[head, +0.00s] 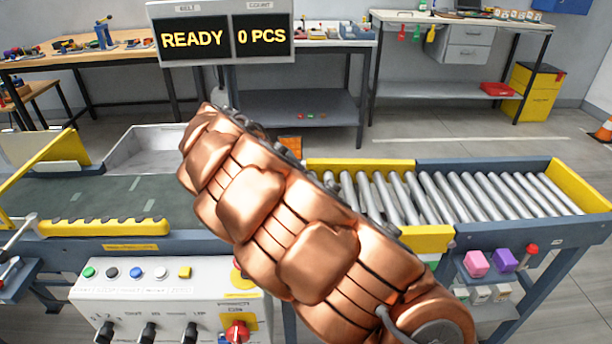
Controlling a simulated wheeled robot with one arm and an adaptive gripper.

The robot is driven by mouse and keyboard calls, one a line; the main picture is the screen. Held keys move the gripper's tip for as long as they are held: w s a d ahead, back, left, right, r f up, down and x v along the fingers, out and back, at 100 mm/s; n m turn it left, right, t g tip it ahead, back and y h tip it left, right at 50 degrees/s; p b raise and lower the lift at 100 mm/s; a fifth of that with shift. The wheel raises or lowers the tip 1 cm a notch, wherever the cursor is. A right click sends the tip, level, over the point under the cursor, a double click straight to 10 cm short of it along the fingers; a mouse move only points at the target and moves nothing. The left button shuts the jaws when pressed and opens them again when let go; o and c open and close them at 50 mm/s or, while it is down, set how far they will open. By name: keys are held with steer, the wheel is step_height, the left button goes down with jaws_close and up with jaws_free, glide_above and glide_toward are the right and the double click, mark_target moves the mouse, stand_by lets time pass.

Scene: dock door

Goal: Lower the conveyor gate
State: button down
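No part is plainly recognisable as the conveyor gate. A slanted yellow bar (38,163) rises over the left end of the dark belt (100,200); I cannot tell whether it is the gate. The roller conveyor (480,192) lies to the right, with yellow side guards. My copper-coloured arm crosses the middle of the view from lower right to upper left and hides the join between belt and rollers. My gripper's fingers do not show, so their state and position are hidden.
A control box (165,305) with coloured buttons, black knobs and a red knob stands in front. A display (222,40) reads READY and 0 PCS. A red-topped post (532,256) and pink (476,263) and purple (505,260) blocks are at right. Workbenches stand behind, with open floor between.

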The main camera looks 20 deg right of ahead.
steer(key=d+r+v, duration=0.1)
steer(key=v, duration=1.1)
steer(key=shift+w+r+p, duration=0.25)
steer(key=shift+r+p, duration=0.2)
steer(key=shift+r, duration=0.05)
